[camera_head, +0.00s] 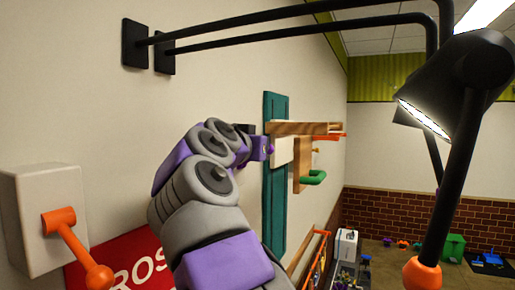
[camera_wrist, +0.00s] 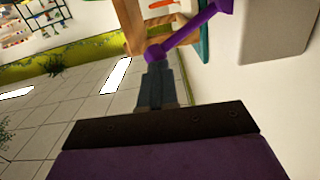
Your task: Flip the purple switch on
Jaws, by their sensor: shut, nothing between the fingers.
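The purple switch shows in the wrist view as a purple lever with a round knob (camera_wrist: 156,53), its rod slanting up to the right. My gripper (camera_wrist: 154,68) is shut and empty, with its dark fingertips right at the knob; I cannot tell whether they touch it. In the head view a small purple knob (camera_head: 269,149) shows at the end of my arm, beside the teal board and wooden pieces. My fingers are mostly hidden there, and so is the switch's base.
A teal board (camera_head: 276,105) with wooden blocks (camera_head: 300,128) and a green handle (camera_head: 314,178) is on the wall. A white box with an orange lever (camera_head: 72,240) is at lower left.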

